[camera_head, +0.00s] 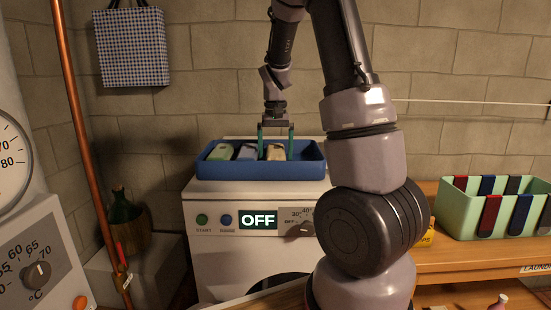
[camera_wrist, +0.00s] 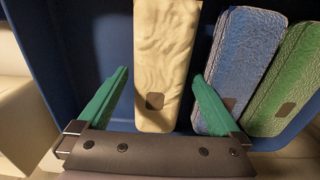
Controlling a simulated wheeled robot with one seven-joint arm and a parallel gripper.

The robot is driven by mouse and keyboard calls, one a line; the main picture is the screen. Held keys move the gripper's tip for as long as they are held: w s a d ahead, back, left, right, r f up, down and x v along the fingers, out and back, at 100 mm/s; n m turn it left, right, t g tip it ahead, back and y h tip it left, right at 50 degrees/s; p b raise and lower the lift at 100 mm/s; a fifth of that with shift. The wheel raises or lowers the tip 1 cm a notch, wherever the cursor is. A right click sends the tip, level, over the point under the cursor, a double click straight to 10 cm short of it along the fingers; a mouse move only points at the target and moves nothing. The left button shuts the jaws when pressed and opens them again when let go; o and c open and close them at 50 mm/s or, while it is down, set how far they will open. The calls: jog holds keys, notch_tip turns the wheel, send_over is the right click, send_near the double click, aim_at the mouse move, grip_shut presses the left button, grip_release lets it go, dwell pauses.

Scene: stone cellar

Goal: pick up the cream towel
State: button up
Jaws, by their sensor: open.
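The cream towel (camera_head: 276,153) lies in a blue tray (camera_head: 258,171) on top of the white washing machine. In the wrist view the folded cream towel (camera_wrist: 165,50) has a small brown tag and lies between my two green fingers. My gripper (camera_head: 275,142) points down over the tray from behind, and in the wrist view my gripper (camera_wrist: 161,75) is open, with a finger on each side of the towel. I see gaps on both sides. A blue towel (camera_wrist: 240,62) and a green towel (camera_wrist: 289,85) lie beside it.
The blue towel is close to one finger. A mint crate (camera_head: 468,218) with several coloured strips stands on the wooden bench at right. A copper pipe (camera_head: 85,140) and a checked bag (camera_head: 131,47) are at left. The tray's right part looks empty.

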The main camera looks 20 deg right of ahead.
jog(key=shift+f, duration=0.4)
jog(key=c, duration=1.3)
